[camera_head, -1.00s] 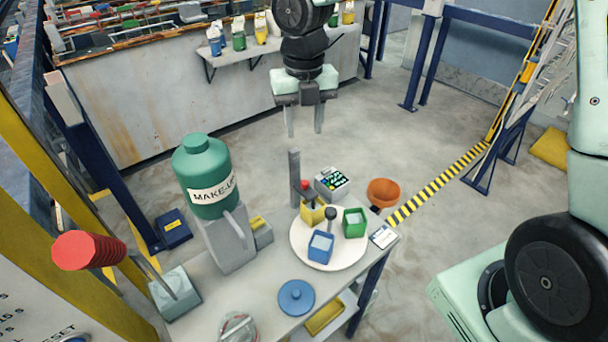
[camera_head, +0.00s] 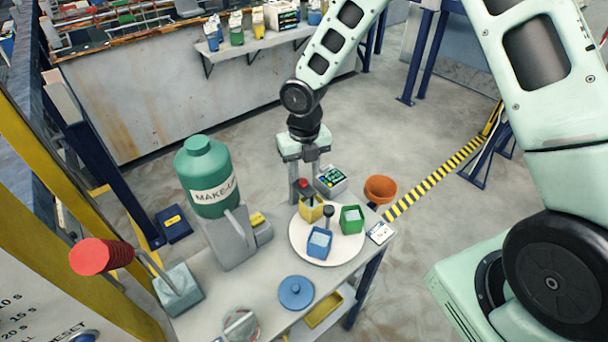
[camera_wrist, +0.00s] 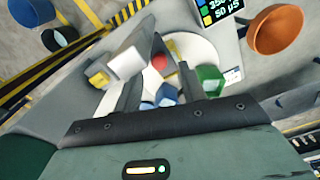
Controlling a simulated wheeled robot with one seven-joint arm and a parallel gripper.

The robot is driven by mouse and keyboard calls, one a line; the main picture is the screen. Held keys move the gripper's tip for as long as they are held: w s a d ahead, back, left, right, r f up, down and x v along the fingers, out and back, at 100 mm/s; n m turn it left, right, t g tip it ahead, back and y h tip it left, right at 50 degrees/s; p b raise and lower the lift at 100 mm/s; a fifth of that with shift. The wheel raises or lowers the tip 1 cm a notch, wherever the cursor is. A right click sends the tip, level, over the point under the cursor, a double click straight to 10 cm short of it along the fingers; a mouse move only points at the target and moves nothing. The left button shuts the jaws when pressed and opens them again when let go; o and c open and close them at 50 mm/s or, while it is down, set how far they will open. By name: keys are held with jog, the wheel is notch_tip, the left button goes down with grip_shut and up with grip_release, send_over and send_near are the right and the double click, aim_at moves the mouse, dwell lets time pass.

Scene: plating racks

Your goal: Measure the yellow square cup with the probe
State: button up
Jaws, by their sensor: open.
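The yellow square cup (camera_head: 310,211) stands on the white round turntable (camera_head: 345,250), beside a green cup (camera_head: 351,219) and a blue cup (camera_head: 320,242). A red knob (camera_head: 305,184), seemingly the probe's top, sits just behind and above the yellow cup, next to an upright grey post. My gripper (camera_head: 305,174) is open and pointed down at this red knob. In the wrist view the red knob (camera_wrist: 159,62) shows between the two spread fingers, with no visible grip on it. The probe's lower part is hidden.
A meter with a lit display (camera_head: 330,180) stands behind the turntable. An orange bowl (camera_head: 380,189) is at the right edge. A green MAKE-UP bottle (camera_head: 207,177) stands left, and a blue lid (camera_head: 296,292) lies in front.

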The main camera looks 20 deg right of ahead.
aim_at(304, 181)
jog(key=shift+f, duration=1.55)
grip_shut()
notch_tip(304, 181, up, 6)
jog(key=p, duration=0.5)
jog(key=shift+r+p, duration=0.1)
jog(key=shift+p, duration=0.2)
jog(key=shift+w, duration=0.1)
grip_release()
